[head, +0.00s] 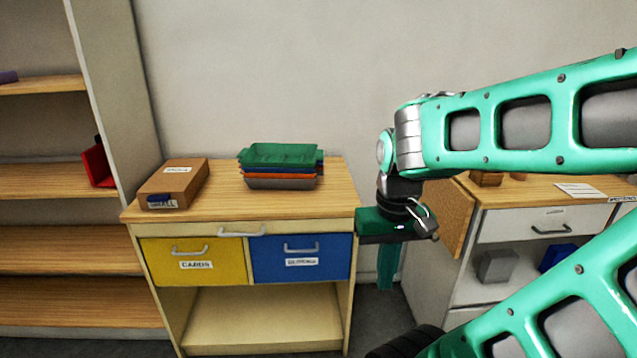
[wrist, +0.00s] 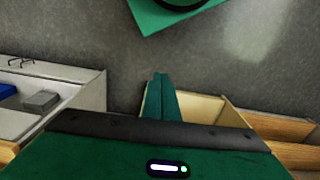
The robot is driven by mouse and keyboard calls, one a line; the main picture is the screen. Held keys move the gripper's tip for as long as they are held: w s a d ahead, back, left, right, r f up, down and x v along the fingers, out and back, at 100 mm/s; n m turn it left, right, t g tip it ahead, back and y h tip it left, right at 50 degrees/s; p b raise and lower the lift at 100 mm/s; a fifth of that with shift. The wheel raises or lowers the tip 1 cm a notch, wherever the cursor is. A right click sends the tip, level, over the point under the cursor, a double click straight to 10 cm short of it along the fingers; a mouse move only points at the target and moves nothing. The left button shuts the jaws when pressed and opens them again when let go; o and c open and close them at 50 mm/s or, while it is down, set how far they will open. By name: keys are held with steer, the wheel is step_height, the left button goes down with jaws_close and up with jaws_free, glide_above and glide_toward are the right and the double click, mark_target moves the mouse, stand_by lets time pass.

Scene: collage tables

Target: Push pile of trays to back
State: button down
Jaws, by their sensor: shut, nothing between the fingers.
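The pile of trays (head: 281,167) stands on the wooden top of a small cabinet (head: 225,203), toward its back right. A green tray is on top, with blue, orange and grey ones under it. My gripper (head: 385,288) is to the right of the cabinet, pointing down, its fingers below the level of the top. It is shut and empty, apart from the trays. In the wrist view the closed green fingers (wrist: 161,80) show over the floor and part of a cabinet; the trays are not in that view.
A cardboard box (head: 173,184) lies on the cabinet top, left of the trays. Yellow (head: 193,261) and blue (head: 301,259) drawers are below. An open shelf (head: 60,180) stands at left. A white cabinet (head: 520,228) with a wooden top stands at right, beyond a narrow floor gap.

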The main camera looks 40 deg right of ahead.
steer(key=w+d+f+n+h, duration=0.2)
steer(key=w+d+n+h, duration=0.5)
steer(key=d, duration=0.6)
steer(key=w+d+f+n+h, duration=0.3)
steer(key=w+d+h, duration=0.3)
steer(key=w+d, duration=0.5)
steer(key=w+a+r+n+t+h, duration=0.1)
steer(key=w+n+t, duration=0.4)
steer(key=w+n, duration=0.35)
steer(key=w+a+r+n+t+h, duration=0.1)
steer(key=w+a+n+t, duration=0.1)
steer(key=w+n+t, duration=0.45)
steer(key=w+a+f+n+y, duration=0.1)
steer(key=w+a+n, duration=0.1)
steer(key=n, duration=0.1)
steer(key=w+a+f+n+t+y, duration=0.1)
steer(key=w+n, duration=0.1)
steer(key=n, duration=0.1)
steer(key=w+a+f+n+t+y, duration=0.1)
steer(key=w+a+n, duration=0.1)
steer(key=n, duration=0.1)
steer(key=shift+a+f+n+t+y, duration=0.25)
steer(key=shift+a+f+n+y, duration=0.05)
steer(key=shift+a, duration=0.05)
steer(key=x, duration=1.3)
steer(key=shift+w+d, duration=0.25)
